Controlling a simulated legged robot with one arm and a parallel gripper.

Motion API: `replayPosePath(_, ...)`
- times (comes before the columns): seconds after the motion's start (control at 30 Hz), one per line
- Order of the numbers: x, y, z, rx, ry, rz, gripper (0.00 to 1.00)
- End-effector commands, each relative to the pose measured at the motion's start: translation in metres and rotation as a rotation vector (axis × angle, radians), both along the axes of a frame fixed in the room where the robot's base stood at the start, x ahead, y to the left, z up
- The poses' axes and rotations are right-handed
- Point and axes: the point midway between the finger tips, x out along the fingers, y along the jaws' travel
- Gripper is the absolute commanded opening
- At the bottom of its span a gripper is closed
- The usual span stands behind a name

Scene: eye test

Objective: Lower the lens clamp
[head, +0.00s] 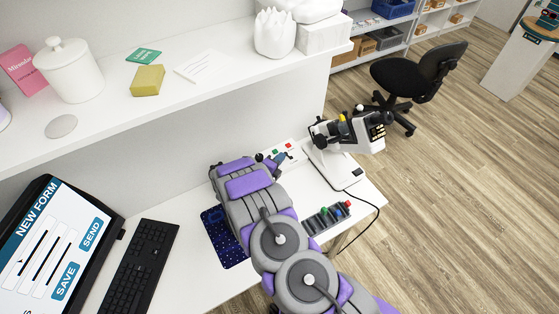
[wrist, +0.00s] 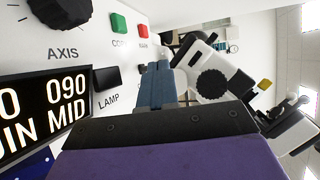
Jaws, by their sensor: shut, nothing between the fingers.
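A white lensmeter-like instrument (head: 335,150) with black eyepiece parts stands at the right end of the desk. The wrist view shows its white body and black round knob (wrist: 213,84) beyond my fingers, tilted in the picture. A yellow knob (wrist: 264,84) shows on it; I cannot tell which part is the lens clamp. My gripper (head: 283,158) is in front of the instrument, to its left, near a white control panel (head: 291,150). In the wrist view my gripper's blue fingers (wrist: 161,82) are together and empty, and partly hide the instrument.
The panel has a green button (wrist: 119,23), a red button (wrist: 143,31), a black axis knob (wrist: 62,10) and a display (wrist: 45,108) reading 090 MID. A dark tray (head: 326,218) with coloured items lies on the desk. A shelf (head: 200,98) overhangs the desk.

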Motion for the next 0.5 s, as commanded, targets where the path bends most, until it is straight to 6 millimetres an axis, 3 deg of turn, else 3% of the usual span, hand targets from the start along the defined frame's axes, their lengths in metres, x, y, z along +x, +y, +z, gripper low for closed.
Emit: replayPosePath(0.5,0.0054,-0.0093,0.0081,0.111,0.072,-0.004,0.00)
